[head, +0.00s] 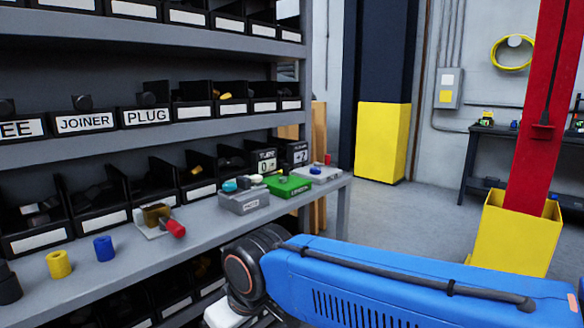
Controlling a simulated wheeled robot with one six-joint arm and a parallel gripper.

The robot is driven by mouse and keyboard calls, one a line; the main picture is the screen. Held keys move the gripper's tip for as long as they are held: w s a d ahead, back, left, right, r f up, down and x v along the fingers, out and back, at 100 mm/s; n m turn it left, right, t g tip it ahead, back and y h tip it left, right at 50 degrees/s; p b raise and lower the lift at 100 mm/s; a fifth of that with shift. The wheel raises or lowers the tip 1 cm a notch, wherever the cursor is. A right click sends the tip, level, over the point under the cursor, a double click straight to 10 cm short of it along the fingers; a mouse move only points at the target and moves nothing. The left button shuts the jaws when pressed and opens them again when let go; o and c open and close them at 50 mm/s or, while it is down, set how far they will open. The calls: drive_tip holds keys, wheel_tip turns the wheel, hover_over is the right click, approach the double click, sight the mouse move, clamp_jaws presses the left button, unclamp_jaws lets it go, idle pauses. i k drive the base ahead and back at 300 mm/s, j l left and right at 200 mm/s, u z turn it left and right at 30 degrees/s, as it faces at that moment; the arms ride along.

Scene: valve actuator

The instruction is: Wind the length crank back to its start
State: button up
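No part in view is clearly marked as the length crank, and the small labels are too blurred to read fully. A green box (289,186) and a grey box (243,201) with a teal knob (229,185) stand on the work shelf. Behind them are two dark display boxes, one (264,161) showing what looks like a 0. A brown block with a red handle (175,229) sits on a pale plate further left. My blue arm reaches across the lower right. My gripper is not visible.
A yellow cylinder (59,264) and a blue cylinder (104,248) stand on the shelf (120,282) at left. Labelled black bins fill the rack above. A red post in a yellow base (515,236) stands right. Open floor lies behind my arm.

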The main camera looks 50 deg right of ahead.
sight(285, 167)
drive_tip(key=l+u, duration=0.1)
drive_tip(key=l, duration=1.4)
drive_tip(key=k+l+u, duration=0.15)
drive_tip(key=l, duration=0.6)
drive_tip(key=l+u, duration=0.1)
drive_tip(key=l, duration=0.7)
drive_tip(key=k+l+u, duration=0.1)
drive_tip(key=l, duration=0.65)
